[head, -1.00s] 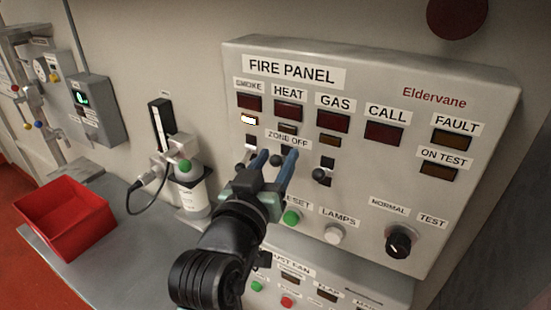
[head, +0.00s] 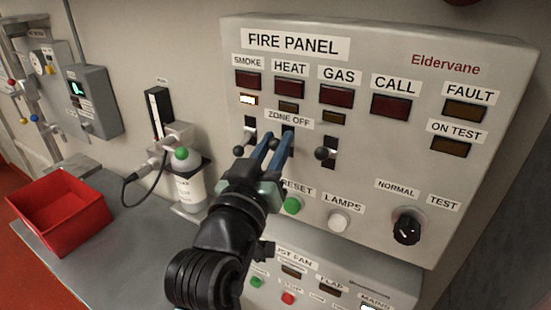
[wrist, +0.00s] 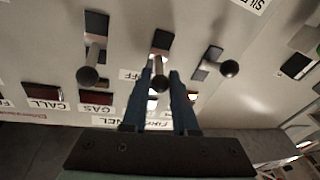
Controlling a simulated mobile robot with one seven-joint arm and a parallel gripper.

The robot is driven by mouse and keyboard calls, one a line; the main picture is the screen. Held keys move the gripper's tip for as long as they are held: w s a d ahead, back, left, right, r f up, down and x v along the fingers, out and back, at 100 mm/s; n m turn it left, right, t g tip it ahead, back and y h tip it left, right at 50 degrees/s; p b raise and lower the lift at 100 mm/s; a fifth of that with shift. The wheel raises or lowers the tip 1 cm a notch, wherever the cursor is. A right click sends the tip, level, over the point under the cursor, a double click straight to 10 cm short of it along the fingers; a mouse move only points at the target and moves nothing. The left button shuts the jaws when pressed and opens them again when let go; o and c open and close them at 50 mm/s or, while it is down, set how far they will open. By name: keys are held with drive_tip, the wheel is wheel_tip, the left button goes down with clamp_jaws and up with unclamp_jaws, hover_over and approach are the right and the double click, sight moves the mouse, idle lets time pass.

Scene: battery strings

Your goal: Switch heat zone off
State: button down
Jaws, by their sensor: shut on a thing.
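The fire panel (head: 385,60) fills the right of the head view. Its HEAT window (head: 290,86) is dark red, and the small amber lamp (head: 288,107) below it looks unlit. My gripper (head: 279,141) is shut on the heat zone switch, the middle of three ZONE OFF toggles. In the head view my fingers hide most of that lever. In the wrist view its ball-ended lever (wrist: 160,84) lies between the fingers (wrist: 161,88). The smoke toggle (head: 239,151) and gas toggle (head: 322,153) stand on either side. The small lamp (head: 248,100) under SMOKE is lit.
RESET (head: 292,205) and LAMPS (head: 339,221) buttons sit below the toggles, with a NORMAL/TEST knob (head: 407,226) to their right. A second panel (head: 340,275) is underneath. A red bin (head: 62,212) and a bottle (head: 187,180) stand at left.

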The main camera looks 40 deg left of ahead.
wheel_tip(320, 180, down, 4)
drive_tip(key=n+t+y+b, duration=0.1)
drive_tip(key=t+y+b, duration=0.1)
drive_tip(key=b, duration=0.9)
drive_tip(key=n+t+y+b, duration=0.2)
drive_tip(key=t+y+b, duration=0.1)
drive_tip(key=b, duration=0.9)
drive_tip(key=shift+w+t+b, duration=0.1)
drive_tip(key=shift+t+b, duration=0.2)
drive_tip(key=shift+t, duration=0.2)
drive_tip(key=shift+r+n+y+b, duration=0.15)
drive_tip(key=shift+n+y+b, duration=0.15)
drive_tip(key=shift+y+b, duration=0.45)
drive_tip(key=c, duration=0.7)
unclamp_jaws()
